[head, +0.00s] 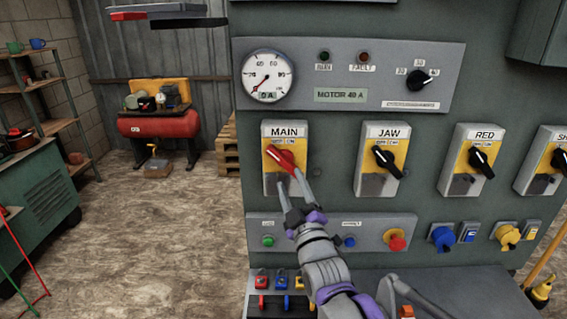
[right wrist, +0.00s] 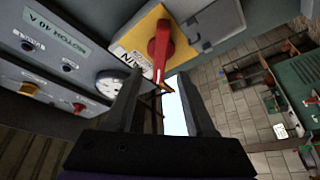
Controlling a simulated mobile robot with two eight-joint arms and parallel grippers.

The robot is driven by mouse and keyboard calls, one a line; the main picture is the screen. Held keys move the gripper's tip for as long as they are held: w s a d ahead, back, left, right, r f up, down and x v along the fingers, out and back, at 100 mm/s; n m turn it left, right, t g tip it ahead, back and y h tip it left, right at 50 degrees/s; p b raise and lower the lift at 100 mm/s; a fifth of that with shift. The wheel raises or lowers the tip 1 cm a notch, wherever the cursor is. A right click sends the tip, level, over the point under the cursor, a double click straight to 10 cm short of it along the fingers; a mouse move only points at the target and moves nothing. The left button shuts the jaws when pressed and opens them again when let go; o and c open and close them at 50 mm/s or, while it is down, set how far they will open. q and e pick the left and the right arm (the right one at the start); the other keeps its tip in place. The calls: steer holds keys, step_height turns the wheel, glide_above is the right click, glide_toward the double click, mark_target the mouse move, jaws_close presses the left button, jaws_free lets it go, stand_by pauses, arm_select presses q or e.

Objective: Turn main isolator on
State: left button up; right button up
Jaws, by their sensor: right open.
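The main isolator (head: 281,157) is a grey box with a yellow plate, labelled MAIN, on the green panel. Its red handle (head: 284,158) slants toward the upper left, on the side of the left-hand small label above it. My right gripper (head: 287,177) is open, its two fingers reaching up from below to the lower part of the isolator. In the right wrist view, the red handle (right wrist: 160,48) lies just beyond the fingertips (right wrist: 159,82), roughly in line with the gap. I cannot tell whether a finger touches it. My left gripper is not in view.
The JAW isolator (head: 386,158) and RED isolator (head: 474,160), with black handles, sit to the right. A dial gauge (head: 267,76) is above. A strip of buttons (head: 330,231) is below, including a red emergency-type knob (head: 395,240). Open floor (head: 150,220) lies left.

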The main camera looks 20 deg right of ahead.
mark_target(284, 165)
steer(key=x, duration=0.7)
steer(key=shift+w+p, duration=0.25)
steer(key=shift+p, duration=0.1)
jaws_close()
